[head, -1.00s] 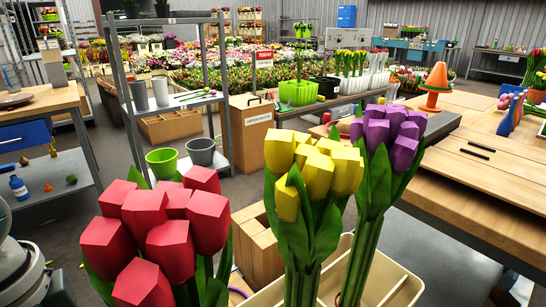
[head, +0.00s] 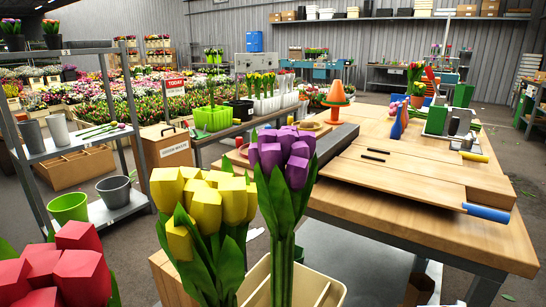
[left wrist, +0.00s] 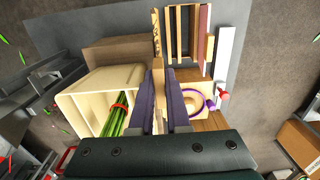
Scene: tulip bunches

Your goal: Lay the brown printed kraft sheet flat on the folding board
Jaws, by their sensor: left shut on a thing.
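In the left wrist view my left gripper (left wrist: 158,76) has its two dark fingers close together on a thin tan piece with dark marks, which looks like the printed kraft sheet (left wrist: 156,38) seen edge-on. Its face cannot be seen. In the head view a flat pale wooden board (head: 415,178), which looks like the folding board, lies on the wooden table (head: 470,232) at the right. Two short black strips lie on it. No brown sheet shows on it. My left gripper is outside the head view, and my right gripper is in neither view.
Yellow tulips (head: 205,205), purple tulips (head: 285,160) and red tulips (head: 60,270) stand close in front. A cream bin (left wrist: 92,92) holds green stems tied with a red band.

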